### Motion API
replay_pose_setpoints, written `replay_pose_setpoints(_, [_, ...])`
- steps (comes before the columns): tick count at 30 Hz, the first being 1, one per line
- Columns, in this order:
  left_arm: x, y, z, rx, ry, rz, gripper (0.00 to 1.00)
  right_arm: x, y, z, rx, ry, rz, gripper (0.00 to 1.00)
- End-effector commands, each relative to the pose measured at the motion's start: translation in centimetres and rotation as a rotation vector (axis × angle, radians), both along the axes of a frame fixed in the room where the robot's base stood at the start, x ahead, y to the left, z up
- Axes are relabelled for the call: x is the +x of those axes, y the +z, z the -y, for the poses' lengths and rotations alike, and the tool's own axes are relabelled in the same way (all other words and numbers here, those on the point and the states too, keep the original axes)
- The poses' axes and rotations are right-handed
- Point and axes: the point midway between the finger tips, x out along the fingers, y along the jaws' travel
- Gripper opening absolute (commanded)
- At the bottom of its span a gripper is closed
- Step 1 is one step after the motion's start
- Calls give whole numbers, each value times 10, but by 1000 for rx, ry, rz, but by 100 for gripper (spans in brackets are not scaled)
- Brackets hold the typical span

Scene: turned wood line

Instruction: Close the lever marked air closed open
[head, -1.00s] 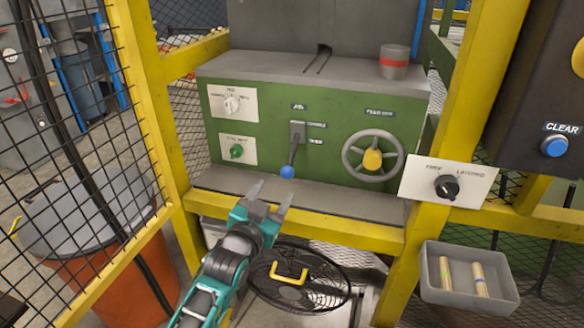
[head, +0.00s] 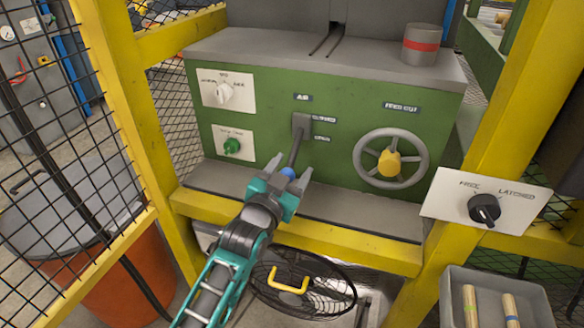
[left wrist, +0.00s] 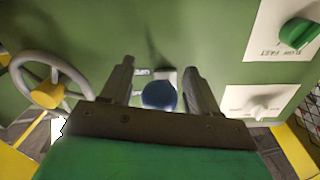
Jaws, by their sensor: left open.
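The air lever (head: 296,146) is a grey handle with a blue ball knob (head: 289,172) on the green panel (head: 350,120). It hangs down from its grey mount, tilted to the lower left, beside small labels that read closed above and open below. My left gripper (head: 289,170) is open at the knob, its fingers pointing at the panel. In the left wrist view the blue knob (left wrist: 159,95) shows between the two fingers, with a gap on each side. I cannot tell whether anything touches it. My right gripper is not in view.
A handwheel (head: 390,160) with a yellow hub is right of the lever. Two knob plates (head: 228,90) are at left. A yellow rail (head: 330,245) runs below the panel ledge. A free/latched switch plate (head: 485,200) is at right, above a grey bin (head: 540,290).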

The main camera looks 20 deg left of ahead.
Motion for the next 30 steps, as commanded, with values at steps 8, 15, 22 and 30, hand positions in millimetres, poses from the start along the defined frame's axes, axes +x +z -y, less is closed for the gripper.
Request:
replay_pose_setpoints(8, [0,0,0,0,0,0,51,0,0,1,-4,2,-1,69])
replay_pose_setpoints(15, [0,0,0,0,0,0,28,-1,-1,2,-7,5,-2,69])
replay_pose_setpoints(22, [0,0,0,0,0,0,6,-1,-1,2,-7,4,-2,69])
replay_pose_setpoints(30, [0,0,0,0,0,0,0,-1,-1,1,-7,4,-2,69])
